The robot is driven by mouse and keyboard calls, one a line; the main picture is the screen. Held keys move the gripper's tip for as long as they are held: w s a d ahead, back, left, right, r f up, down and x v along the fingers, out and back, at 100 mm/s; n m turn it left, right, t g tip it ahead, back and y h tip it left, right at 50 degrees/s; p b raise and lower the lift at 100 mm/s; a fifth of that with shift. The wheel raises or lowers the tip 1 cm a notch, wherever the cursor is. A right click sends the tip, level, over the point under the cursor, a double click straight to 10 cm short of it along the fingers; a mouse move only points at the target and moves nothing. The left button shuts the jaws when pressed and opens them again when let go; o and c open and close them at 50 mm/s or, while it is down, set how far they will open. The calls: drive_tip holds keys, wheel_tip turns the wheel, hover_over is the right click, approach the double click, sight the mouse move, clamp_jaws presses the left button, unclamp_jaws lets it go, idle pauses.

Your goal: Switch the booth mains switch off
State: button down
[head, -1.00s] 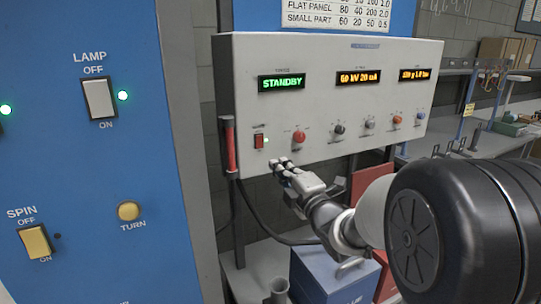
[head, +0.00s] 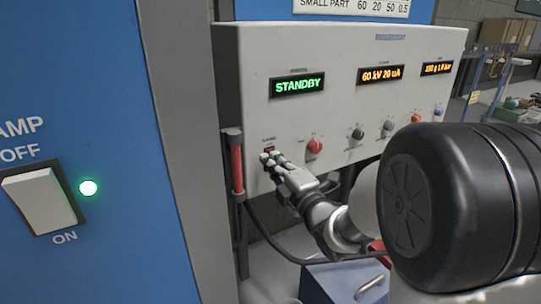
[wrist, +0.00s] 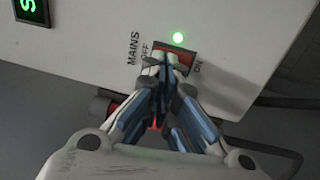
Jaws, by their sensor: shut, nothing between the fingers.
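The booth mains switch is a small red rocker (wrist: 177,55) in a dark frame, marked MAINS, OFF and ON in the wrist view. In the head view only its upper part (head: 268,150) shows at the panel's lower left. My gripper (wrist: 166,63) is shut and empty, with its fingertips at the switch, over the side by the OFF label. In the head view my gripper (head: 268,158) covers the switch's lower part. I cannot tell whether the fingertips touch it or which way the rocker is tilted.
The grey panel (head: 350,100) carries a green STANDBY display (head: 297,86), orange displays and several knobs, the nearest a red knob (head: 315,146). A red-handled holder (head: 236,165) hangs at its left edge. A blue cabinet with a lamp switch (head: 42,200) stands left.

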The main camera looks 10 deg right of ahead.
drive_tip(key=shift+r, duration=0.1)
idle(0.3)
drive_tip(key=shift+w+a+r+g+p, duration=0.15)
drive_tip(key=shift+w+r+g+p, duration=0.25)
drive_tip(key=shift+p, duration=0.2)
drive_tip(key=shift+s+f, duration=0.1)
drive_tip(key=shift+f, duration=0.2)
drive_tip(key=shift+b, duration=0.3)
